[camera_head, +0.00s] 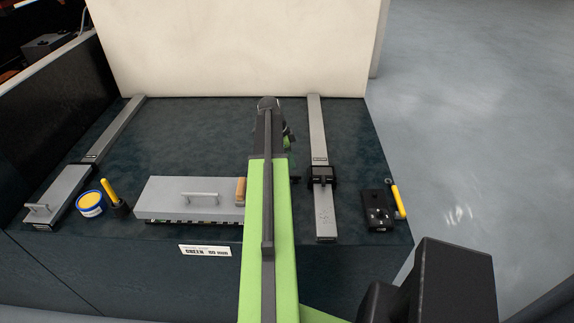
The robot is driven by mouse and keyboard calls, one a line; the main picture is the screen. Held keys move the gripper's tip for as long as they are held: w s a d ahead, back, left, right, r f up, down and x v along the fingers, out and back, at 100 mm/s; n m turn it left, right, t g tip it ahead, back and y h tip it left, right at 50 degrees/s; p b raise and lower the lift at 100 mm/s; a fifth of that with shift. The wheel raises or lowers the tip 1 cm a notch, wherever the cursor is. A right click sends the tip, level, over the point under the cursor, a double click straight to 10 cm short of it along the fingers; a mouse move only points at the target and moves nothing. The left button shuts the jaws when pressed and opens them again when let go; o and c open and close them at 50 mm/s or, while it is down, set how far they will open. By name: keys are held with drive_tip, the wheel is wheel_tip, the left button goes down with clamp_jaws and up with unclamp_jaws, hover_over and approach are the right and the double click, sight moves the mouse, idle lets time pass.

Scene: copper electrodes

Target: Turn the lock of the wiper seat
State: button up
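No part is labelled as the wiper seat. A black clamp block (322,175) sits around the right metal rail (317,130). To its right, a small black block (378,210) has a yellow lever (398,201) slanting along its right side. I cannot tell which of these carries the lock. My green arm reaches forward over the table, left of both. My gripper (269,104) is at its far end, near the back wall and apart from them. Its fingers are mostly hidden by my arm, so their opening does not show.
A grey lidded box (190,195) with a handle stands left of my arm, an orange block (240,190) at its end. Further left are a yellow-blue tin (90,204), a yellow-handled tool (110,192) and another rail (118,130). A pale wall (230,50) closes the back.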

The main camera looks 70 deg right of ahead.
sight(296, 178)
drive_tip(key=b+x, duration=0.4)
drive_tip(key=w+b+x, duration=0.1)
drive_tip(key=b+x, duration=0.1)
drive_tip(key=x, duration=0.1)
drive_tip(key=shift+a+f+b, duration=0.15)
drive_tip(key=shift+f+b, duration=0.1)
drive_tip(key=shift+b, duration=0.15)
drive_tip(key=shift+s+r, duration=0.1)
drive_tip(key=shift+s, duration=0.05)
drive_tip(key=shift+s+f, duration=0.2)
drive_tip(key=shift+f, duration=0.05)
clamp_jaws()
